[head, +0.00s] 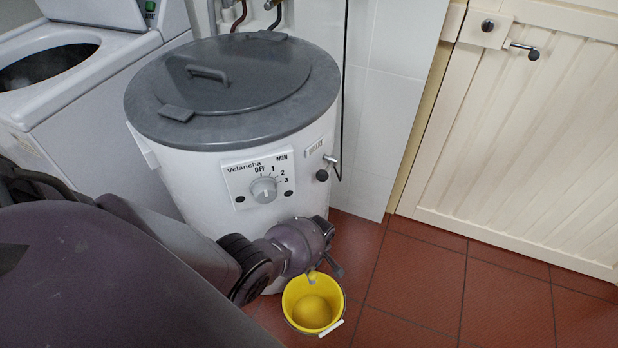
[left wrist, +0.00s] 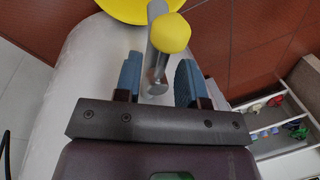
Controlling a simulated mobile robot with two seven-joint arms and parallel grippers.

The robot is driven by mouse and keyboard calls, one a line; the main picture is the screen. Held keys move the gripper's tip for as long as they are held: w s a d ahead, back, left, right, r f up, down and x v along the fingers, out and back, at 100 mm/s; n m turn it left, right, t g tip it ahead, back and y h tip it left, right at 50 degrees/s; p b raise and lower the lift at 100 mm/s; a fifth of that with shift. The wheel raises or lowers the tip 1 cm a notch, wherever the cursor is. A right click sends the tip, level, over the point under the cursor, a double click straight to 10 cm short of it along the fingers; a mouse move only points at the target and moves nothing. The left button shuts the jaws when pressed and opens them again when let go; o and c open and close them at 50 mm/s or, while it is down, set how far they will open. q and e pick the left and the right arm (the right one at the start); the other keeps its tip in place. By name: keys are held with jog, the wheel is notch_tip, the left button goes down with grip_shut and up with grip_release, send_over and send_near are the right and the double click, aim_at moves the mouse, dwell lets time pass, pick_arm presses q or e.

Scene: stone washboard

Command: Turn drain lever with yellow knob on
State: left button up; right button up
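The drain lever is a grey metal bar (left wrist: 157,58) with a round yellow knob (left wrist: 171,33) on its end, seen in the left wrist view. My left gripper (left wrist: 158,72) is open, with its blue-padded fingers on either side of the lever and a visible gap on each side. The knob lies beyond the fingertips in that picture. In the head view my left gripper (head: 326,262) is low at the front of the white boiler (head: 190,190), and I cannot clearly make out the lever there. My right gripper is not in view.
A yellow bucket (head: 290,294) stands on the red tiled floor (head: 420,275) just below my left gripper. The boiler has a grey lid (head: 240,75) and a dial (head: 264,190). A white washing machine (head: 100,120) stands left. A cream door (head: 530,140) is at right.

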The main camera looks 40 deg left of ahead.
pick_arm(q)
jog(key=shift+r, duration=0.1)
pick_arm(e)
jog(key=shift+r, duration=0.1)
pick_arm(q)
notch_tip(320, 180, up, 10)
jog(key=w+p, duration=0.2)
jog(key=p, duration=0.3)
jog(key=shift+d+r, duration=0.2)
jog(key=shift+d, duration=0.2)
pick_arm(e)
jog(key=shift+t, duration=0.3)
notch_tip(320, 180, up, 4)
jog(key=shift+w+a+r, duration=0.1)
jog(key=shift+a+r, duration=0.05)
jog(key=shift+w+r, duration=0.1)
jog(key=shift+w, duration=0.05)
